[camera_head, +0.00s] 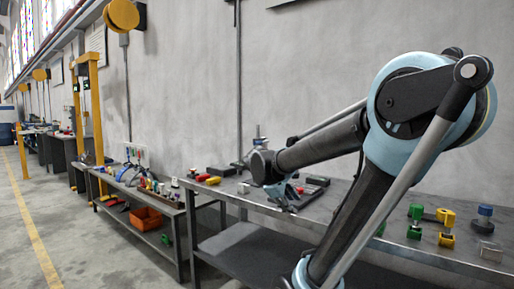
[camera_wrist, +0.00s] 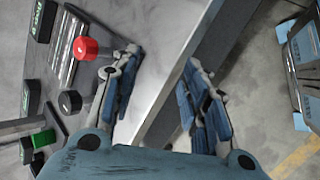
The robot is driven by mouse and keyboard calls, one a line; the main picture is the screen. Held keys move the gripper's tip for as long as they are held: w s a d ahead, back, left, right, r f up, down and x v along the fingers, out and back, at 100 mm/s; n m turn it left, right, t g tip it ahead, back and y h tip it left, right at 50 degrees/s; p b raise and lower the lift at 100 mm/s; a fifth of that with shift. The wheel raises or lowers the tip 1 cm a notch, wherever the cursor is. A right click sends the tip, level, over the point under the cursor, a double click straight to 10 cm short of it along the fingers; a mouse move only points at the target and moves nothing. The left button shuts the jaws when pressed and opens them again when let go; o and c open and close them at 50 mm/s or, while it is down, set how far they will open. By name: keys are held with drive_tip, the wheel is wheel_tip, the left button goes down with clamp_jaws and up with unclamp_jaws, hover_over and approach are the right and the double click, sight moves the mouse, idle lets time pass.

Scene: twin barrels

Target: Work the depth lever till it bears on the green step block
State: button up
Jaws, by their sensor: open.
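My gripper (camera_wrist: 160,62) is open and empty in the wrist view, its two fingers wide apart over the bench edge. A red round knob (camera_wrist: 86,48) stands beside the left finger, apart from it as far as I can tell. A black knob (camera_wrist: 70,102) is below it. A green block (camera_wrist: 43,138) lies at the lower left by a dark rod. I cannot tell for sure which part is the depth lever, or whether this green piece is the step block. In the head view my gripper (camera_head: 286,192) is small and partly hidden at the bench.
Green pieces (camera_head: 415,221), yellow pieces (camera_head: 446,228) and a blue-topped knob (camera_head: 485,212) stand at right. A second bench with tools and an orange bin (camera_head: 146,218) is farther left. Floor is open beyond the bench edge.

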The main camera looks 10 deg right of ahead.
drive_tip(key=w+a+r+n+t+h, duration=0.2)
drive_tip(key=w+a+r+n, duration=0.1)
drive_tip(key=w+r, duration=0.3)
drive_tip(key=w+a+r+n+t+h, duration=0.1)
drive_tip(key=w+a+r+n, duration=0.2)
drive_tip(key=w, duration=0.4)
drive_tip(key=n+t+h, duration=0.3)
drive_tip(key=n+t, duration=0.2)
drive_tip(key=n, duration=0.3)
approach(257, 144)
drive_tip(key=x, duration=0.8)
drive_tip(key=w+a+x, duration=0.1)
drive_tip(key=x, duration=0.3)
drive_tip(key=shift+w+d+f, duration=0.1)
drive_tip(key=shift+d, duration=0.05)
clamp_jaws()
